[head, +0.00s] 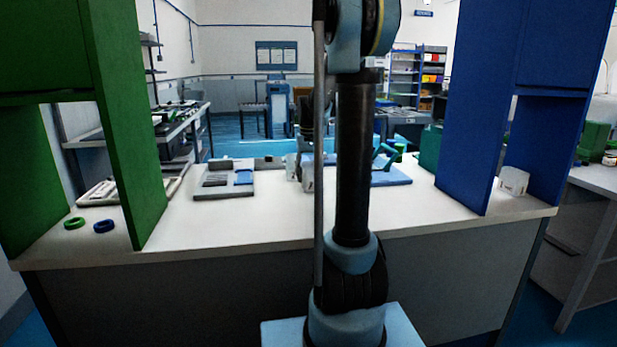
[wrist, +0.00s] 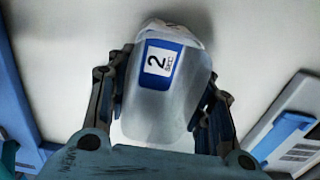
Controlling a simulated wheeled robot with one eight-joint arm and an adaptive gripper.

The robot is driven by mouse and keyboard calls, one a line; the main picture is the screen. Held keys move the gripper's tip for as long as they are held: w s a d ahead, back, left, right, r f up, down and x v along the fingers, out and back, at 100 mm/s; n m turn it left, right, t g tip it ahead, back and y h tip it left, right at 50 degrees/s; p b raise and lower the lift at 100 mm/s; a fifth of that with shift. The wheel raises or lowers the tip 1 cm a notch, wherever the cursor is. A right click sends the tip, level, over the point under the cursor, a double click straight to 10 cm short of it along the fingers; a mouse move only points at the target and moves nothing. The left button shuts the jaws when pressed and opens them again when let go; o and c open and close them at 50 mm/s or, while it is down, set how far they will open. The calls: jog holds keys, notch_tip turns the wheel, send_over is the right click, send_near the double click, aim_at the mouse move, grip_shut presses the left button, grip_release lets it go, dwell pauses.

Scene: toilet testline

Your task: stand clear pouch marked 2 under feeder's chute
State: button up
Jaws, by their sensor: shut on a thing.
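The clear pouch marked 2 (wrist: 170,100) is in the middle of the wrist view, a translucent grey body with a blue-edged white label reading 2. My gripper (wrist: 163,85) is shut on it, one finger on each side. In the head view my gripper (head: 304,160) is partly hidden behind my arm, low over the middle of the white table. Small pale items (head: 308,173) show at it; I cannot tell which is the pouch. A blue base with a blue-green fixture (head: 390,180) lies right of my arm, partly hidden. I cannot identify the feeder's chute for certain.
A grey tray with a blue block (head: 226,184) lies left of my gripper. A tall green housing (head: 140,130) stands at left, with green and blue rings (head: 104,226) nearby. A tall blue housing (head: 478,120) stands at right, near a white item (head: 513,181). The front table strip is clear.

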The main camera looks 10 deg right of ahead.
jog(key=shift+f, duration=0.2)
jog(key=o, duration=1)
jog(key=shift+c, duration=0.2)
